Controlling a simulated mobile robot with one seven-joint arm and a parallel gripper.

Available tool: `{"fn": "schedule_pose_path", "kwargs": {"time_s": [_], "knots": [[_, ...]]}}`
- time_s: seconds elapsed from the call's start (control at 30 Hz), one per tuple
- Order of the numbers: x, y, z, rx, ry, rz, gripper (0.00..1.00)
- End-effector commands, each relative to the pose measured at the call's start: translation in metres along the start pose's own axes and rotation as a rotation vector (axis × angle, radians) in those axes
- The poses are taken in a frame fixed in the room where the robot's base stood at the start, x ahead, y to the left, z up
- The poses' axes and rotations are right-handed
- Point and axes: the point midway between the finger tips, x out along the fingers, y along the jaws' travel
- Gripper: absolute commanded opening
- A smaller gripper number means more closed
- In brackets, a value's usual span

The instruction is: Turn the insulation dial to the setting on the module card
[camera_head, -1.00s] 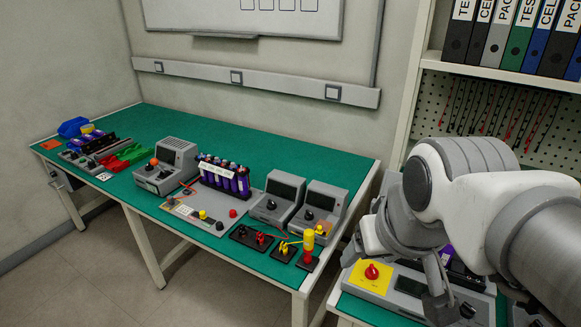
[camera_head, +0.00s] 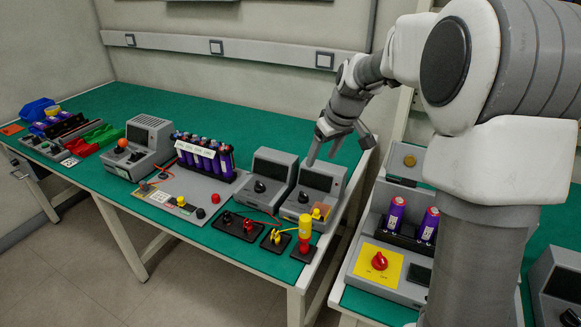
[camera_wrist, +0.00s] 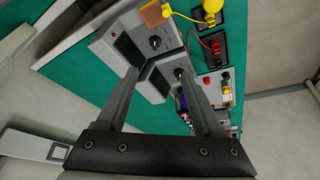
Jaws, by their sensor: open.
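Two grey meters with dark screens stand side by side near the bench's right end, the left meter (camera_head: 272,178) and the right meter (camera_head: 318,186). Each has a black dial, the left dial (camera_head: 259,187) and the right dial (camera_head: 303,197). I cannot read their labels or settings. My gripper (camera_head: 338,150) is open and empty above and behind the right meter. In the wrist view, the right meter's dial (camera_wrist: 155,42) shows beyond the fingertips, and the left meter's dial (camera_wrist: 179,73) appears beside one fingertip. A white card (camera_head: 160,197) lies on the grey panel; its text is unreadable.
Purple cells (camera_head: 205,155) stand behind the grey panel (camera_head: 187,203). Black blocks with red and yellow plugs (camera_head: 238,226) and a yellow-red post (camera_head: 305,236) stand before the meters. A red knob on a yellow plate (camera_head: 380,261) is on the right bench. Green bench surface (camera_head: 255,118) behind is clear.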

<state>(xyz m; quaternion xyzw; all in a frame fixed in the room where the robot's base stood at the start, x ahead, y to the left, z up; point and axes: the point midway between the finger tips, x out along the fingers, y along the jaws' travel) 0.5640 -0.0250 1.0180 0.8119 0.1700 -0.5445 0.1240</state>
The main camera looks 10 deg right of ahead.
Motion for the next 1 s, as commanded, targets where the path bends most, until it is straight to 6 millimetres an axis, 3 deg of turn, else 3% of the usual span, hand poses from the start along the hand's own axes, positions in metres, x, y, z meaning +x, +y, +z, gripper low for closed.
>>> {"fn": "schedule_pose_path", "kwargs": {"time_s": [0.03,0.1,0.47,1.0], "knots": [[0.016,0.006,-0.001,-0.005,0.000,-0.009,0.69],[0.028,0.011,-0.004,-0.015,0.003,-0.018,0.69],[0.066,0.017,-0.007,-0.027,0.005,-0.031,0.69],[0.180,0.014,-0.008,-0.026,0.006,-0.030,0.69]]}}
